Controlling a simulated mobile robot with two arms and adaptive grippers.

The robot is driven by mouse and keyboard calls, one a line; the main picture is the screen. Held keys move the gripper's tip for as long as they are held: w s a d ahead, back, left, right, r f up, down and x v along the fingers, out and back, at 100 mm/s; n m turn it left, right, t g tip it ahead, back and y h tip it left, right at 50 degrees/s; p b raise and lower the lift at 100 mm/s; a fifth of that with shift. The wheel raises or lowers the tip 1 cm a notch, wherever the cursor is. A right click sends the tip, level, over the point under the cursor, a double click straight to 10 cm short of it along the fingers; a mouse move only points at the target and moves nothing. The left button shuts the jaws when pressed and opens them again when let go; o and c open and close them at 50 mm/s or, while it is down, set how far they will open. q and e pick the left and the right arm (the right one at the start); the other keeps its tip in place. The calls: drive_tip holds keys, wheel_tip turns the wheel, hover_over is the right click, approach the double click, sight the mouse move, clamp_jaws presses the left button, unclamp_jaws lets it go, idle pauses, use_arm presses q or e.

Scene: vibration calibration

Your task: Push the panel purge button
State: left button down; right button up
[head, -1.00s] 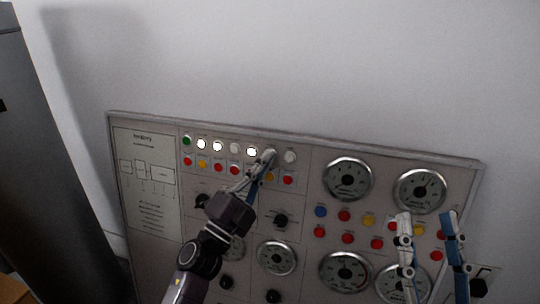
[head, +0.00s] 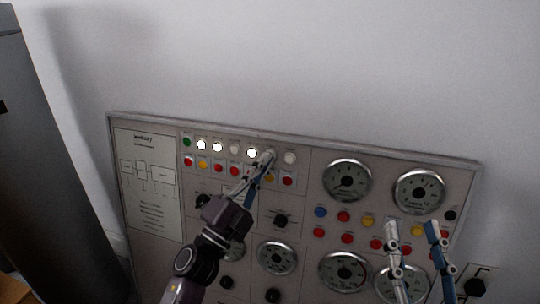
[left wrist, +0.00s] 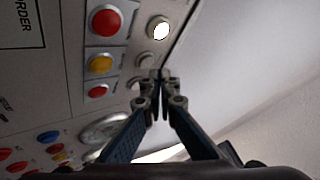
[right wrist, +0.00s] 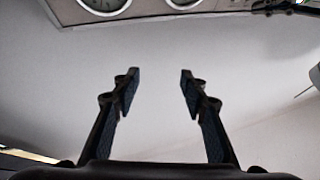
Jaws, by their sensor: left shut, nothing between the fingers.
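The grey control panel (head: 330,150) leans by the wall, with a top row of round buttons. Labels are too small to read, so I cannot tell which is the purge button. My left gripper (head: 268,156) is shut and empty, its tips over the top row between a lit white button (head: 252,153) and an unlit pale one (head: 290,157). In the left wrist view its tips (left wrist: 162,76) are beside a pale unlit button (left wrist: 146,60); contact cannot be told. My right gripper (head: 411,224) is open and empty in front of the lower right gauges; its tips (right wrist: 158,75) are apart.
Below the top row is a row of red and yellow buttons (head: 217,167). Gauges (head: 347,180), dark knobs (head: 281,221) and more coloured buttons (head: 344,216) fill the panel. A dark cabinet (head: 50,170) stands at the left. The wall above is bare.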

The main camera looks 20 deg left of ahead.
idle(0.3)
use_arm(q)
drive_tip(key=shift+s+a+r+p, duration=0.15)
drive_tip(key=shift+s+p, duration=0.2)
drive_tip(key=shift+s, duration=0.5)
drive_tip(key=shift+s+d+r+p, duration=0.1)
drive_tip(key=shift+s+r+p, duration=0.15)
drive_tip(key=shift+s, duration=0.55)
drive_tip(key=shift+s+a+r+p, duration=0.1)
drive_tip(key=shift+s+p, duration=0.3)
drive_tip(key=shift+s, duration=0.45)
use_arm(e)
wheel_tip(320, 180, down, 10)
drive_tip(key=w+g+h, duration=0.2)
drive_tip(key=g, duration=0.3)
drive_tip(key=shift+d, duration=0.4)
